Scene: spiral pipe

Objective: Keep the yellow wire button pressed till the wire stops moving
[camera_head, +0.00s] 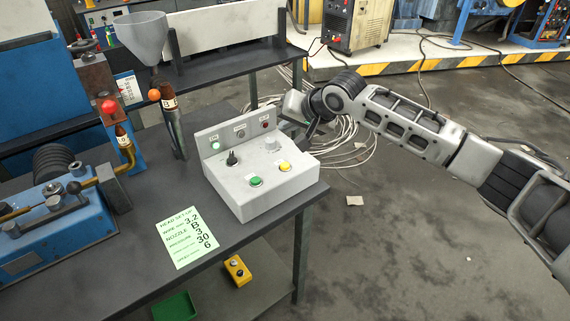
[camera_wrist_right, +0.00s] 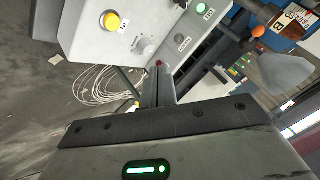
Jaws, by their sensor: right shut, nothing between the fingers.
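The yellow button (camera_head: 284,167) sits on the sloped top of a light grey control box (camera_head: 290,186), right of a green button (camera_head: 256,181). It also shows at the top of the right wrist view (camera_wrist_right: 111,21). My right gripper (camera_head: 311,132) is beside the box's back right corner, away from the yellow button. Its fingers (camera_wrist_right: 158,78) are shut and empty in the wrist view. The button shows uncovered, and nothing touches it. My left gripper is not in view. I cannot make out the wire clearly.
The box stands on a dark table with a green note (camera_head: 187,237) and a blue machine (camera_head: 60,235) at left. Knobs and lamps are on the box. A grey funnel (camera_head: 140,35) stands behind. Loose pale cable (camera_head: 345,145) lies on the floor at right.

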